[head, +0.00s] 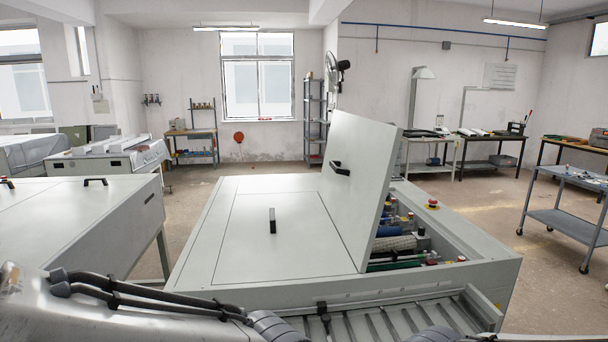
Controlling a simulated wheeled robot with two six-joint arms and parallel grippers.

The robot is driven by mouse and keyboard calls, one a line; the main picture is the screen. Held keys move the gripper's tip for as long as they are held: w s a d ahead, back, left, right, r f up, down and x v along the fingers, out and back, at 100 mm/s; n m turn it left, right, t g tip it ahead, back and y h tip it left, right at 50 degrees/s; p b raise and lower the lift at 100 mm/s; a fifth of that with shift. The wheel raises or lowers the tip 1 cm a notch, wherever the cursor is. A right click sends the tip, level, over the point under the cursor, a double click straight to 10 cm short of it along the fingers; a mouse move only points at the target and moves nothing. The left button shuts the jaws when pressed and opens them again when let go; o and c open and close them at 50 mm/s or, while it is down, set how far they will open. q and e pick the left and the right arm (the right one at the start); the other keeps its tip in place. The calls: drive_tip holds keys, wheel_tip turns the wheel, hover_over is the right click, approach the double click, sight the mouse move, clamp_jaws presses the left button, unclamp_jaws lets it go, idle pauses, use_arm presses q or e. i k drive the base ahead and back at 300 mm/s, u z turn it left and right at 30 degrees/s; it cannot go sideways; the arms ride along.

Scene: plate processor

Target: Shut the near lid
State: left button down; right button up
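The plate processor (255,288) is a light grey machine in the middle of the head view. One lid (362,190) stands raised, tilted a little from upright, with a black handle (339,168) on its left face. The bay (398,238) to its right is open and shows rollers and coloured parts. Another flat panel (245,240) to the left lies level with the top and has its own black handle (272,220). Parts of my arms with dark cables cross the bottom edge. Neither gripper's fingers show.
A red emergency button (432,204) sits at the machine's right rear edge. A ribbed tray (380,318) juts out in front. Another grey machine (85,220) stands on the left. A wheeled cart (568,217) is at the right, with open floor between.

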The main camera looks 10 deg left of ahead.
sight(361, 153)
drive_tip(key=z, duration=0.5)
drive_tip(key=k, duration=0.6)
drive_tip(key=z, duration=1)
drive_tip(key=i, duration=1.25)
drive_tip(key=u, duration=0.9)
drive_tip(key=i, duration=0.5)
drive_tip(key=u, duration=0.6)
